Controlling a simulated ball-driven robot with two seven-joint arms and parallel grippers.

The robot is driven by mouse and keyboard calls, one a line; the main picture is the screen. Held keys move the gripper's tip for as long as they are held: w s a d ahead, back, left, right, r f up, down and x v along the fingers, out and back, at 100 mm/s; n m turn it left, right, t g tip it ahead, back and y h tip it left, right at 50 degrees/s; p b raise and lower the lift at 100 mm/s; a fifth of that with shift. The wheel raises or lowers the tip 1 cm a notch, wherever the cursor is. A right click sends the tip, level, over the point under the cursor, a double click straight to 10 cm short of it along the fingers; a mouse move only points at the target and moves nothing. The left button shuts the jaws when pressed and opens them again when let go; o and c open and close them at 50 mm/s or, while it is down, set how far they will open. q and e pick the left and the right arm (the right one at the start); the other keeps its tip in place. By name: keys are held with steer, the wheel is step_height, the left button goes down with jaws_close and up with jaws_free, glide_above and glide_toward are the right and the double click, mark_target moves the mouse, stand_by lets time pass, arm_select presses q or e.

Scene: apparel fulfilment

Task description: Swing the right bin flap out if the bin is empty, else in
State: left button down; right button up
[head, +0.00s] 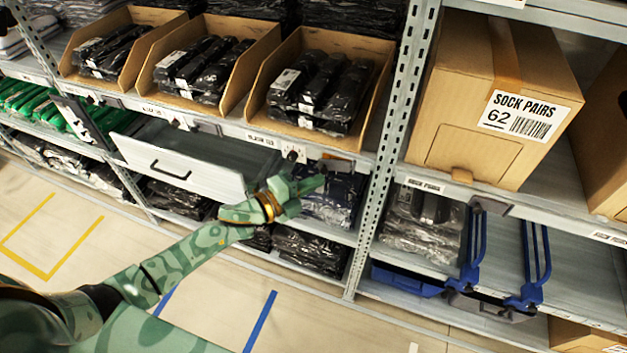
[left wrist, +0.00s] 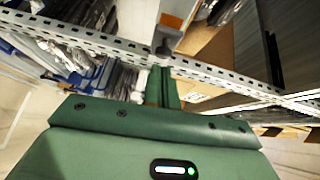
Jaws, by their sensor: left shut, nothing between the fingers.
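Three open cardboard bins stand in a row on the upper shelf. The right bin (head: 262,91) holds several black plastic-wrapped packs (head: 325,90). Below it, at the shelf edge, is a small dark and orange piece (head: 337,156) that looks like its flap; its exact angle is hard to tell. My left gripper (head: 318,182) is shut and empty, just below that edge. In the left wrist view, the closed fingers (left wrist: 163,88) point at a grey, orange-edged panel (left wrist: 174,22) with a dark knob; I cannot tell whether they touch. My right gripper is out of view.
A white drawer (head: 178,163) stands pulled out left of my left gripper. A perforated upright (head: 385,140) stands to its right. Wrapped dark packs (head: 335,200) lie on the shelf below. A sock carton (head: 460,95) and blue brackets (head: 473,250) are farther right.

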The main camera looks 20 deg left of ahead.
mark_target(322, 168)
arm_select(q)
steer(key=shift+w, duration=0.4)
steer(key=shift+w+a+f+m+g+h+b, duration=0.1)
steer(key=shift+w+a+m+g+h+b, duration=0.65)
steer(key=shift+w+a+h+b, duration=0.35)
steer(key=shift+d+y, duration=0.2)
steer(key=shift+y, duration=0.1)
steer(key=shift+s, duration=0.1)
